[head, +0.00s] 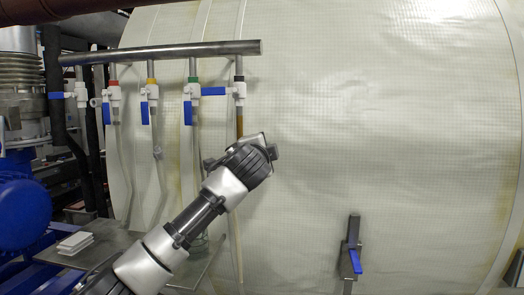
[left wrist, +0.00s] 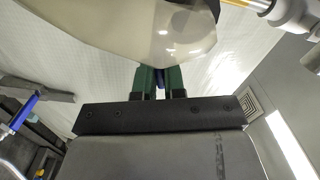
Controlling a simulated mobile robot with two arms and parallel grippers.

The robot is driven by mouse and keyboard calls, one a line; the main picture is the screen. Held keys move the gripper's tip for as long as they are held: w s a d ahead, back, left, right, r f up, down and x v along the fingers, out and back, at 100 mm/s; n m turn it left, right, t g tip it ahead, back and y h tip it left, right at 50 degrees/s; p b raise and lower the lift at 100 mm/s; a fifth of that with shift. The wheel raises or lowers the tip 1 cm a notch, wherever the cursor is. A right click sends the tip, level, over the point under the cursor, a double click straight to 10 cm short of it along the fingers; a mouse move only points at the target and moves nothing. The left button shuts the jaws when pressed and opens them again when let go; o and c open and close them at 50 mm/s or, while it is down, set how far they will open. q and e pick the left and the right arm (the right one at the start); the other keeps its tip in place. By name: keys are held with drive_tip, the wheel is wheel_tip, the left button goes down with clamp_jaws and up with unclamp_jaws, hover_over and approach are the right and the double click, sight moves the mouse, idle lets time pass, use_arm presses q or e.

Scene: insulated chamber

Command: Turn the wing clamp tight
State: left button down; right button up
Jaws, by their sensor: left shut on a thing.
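My left arm reaches up from the bottom left of the head view. My left gripper (head: 262,150) is in front of the pale chamber wall, just below the brown section of a hanging tube. In the left wrist view the two green fingers (left wrist: 160,80) are shut on a small blue part, mostly hidden between them, which may be the wing of the clamp. A pale translucent rounded body (left wrist: 120,30) fills the top of that view, right by the fingertips. The clamp cannot be made out in the head view. My right gripper is not in view.
A horizontal pipe (head: 190,50) carries several white valves with blue levers. A dark bracket with a blue handle (head: 355,260) stands at the lower right. A blue machine (head: 22,210) is at the far left. The chamber wall (head: 400,130) is clear on the right.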

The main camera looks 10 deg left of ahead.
use_arm(q)
drive_tip(key=c, duration=1.4)
unclamp_jaws()
drive_tip(key=shift+o, duration=0.2)
drive_tip(key=s+b, duration=0.4)
drive_tip(key=s, duration=0.3)
drive_tip(key=shift+a, duration=0.2)
